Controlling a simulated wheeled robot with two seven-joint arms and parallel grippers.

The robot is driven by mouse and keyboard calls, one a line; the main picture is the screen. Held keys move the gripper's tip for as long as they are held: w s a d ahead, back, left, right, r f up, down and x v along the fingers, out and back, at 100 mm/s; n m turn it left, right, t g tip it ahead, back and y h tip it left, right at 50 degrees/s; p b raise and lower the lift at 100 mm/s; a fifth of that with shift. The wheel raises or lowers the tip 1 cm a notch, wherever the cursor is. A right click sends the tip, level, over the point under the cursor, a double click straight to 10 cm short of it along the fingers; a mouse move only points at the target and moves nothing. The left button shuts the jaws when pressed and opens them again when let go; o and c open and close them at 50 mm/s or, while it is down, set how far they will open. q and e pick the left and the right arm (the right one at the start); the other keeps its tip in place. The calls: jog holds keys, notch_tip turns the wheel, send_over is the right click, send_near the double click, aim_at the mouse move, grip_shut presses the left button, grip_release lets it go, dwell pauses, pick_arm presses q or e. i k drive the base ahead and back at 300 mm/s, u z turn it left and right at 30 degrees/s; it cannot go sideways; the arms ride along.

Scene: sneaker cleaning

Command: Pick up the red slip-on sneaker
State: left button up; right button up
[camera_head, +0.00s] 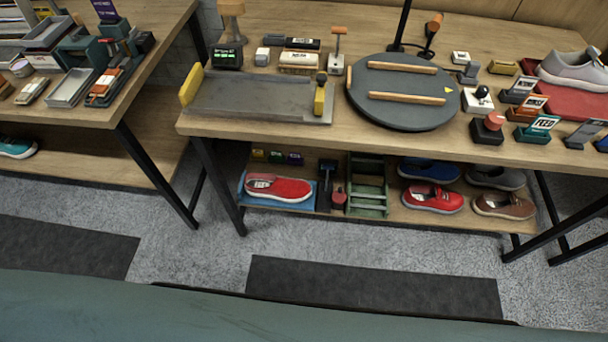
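A red slip-on style sneaker (284,189) with a white sole and pale lining lies on a blue tray (309,205) at the left of the lower shelf, under the workbench. A second red shoe (447,204) with a white sole sits further right on that shelf. It looks to have white marks or laces on top, too small to tell. Neither of my grippers is in view.
The workbench (225,130) above carries a round grey turntable (400,118), a grey slab (250,95) and several small tools. A green rack (366,188) and brown (505,207) and blue (428,169) shoes share the shelf.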

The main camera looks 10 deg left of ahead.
aim_at(277, 185)
jog(key=u, duration=0.3)
jog(key=i, duration=0.95)
jog(key=u, duration=0.85)
